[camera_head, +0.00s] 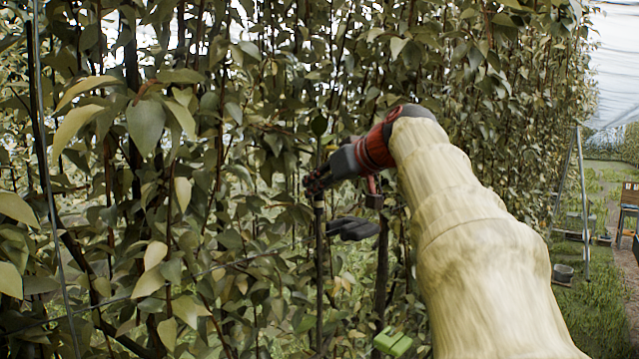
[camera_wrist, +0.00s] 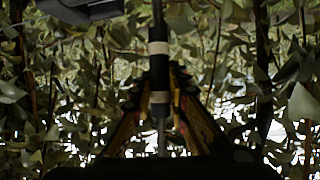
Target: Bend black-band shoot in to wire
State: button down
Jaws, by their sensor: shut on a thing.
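The black-band shoot (camera_wrist: 158,72) stands near upright in the middle of the wrist view, with a black band between two pale bands. In the head view it shows as a dark upright stem (camera_head: 319,265) with a pale band just below my gripper. My gripper (camera_head: 316,184) is shut on the shoot; in the wrist view its two fingers (camera_wrist: 160,95) close in from both sides at the banded part. A thin wire (camera_head: 185,283) runs slanting through the leaves at lower left in the head view. Leaves hide much of it, and I cannot tell how far the shoot is from it.
Dense leaves and stems fill the left and middle. A dark grey object (camera_head: 352,228) shows below my gripper, and a green object (camera_head: 393,342) lies lower down. Upright wire (camera_head: 50,190) stands at far left. Open grass (camera_head: 592,305) and a ladder-like frame (camera_head: 583,200) are at right.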

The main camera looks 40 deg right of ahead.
jog(key=c, duration=2.2)
grip_release()
jog(key=o, duration=0.3)
jog(key=shift+w, duration=0.45)
jog(key=shift+o, duration=0.9)
jog(key=shift+s, duration=0.3)
jog(key=shift+w, duration=0.15)
jog(key=v, duration=1.2)
jog(key=shift+a, duration=0.1)
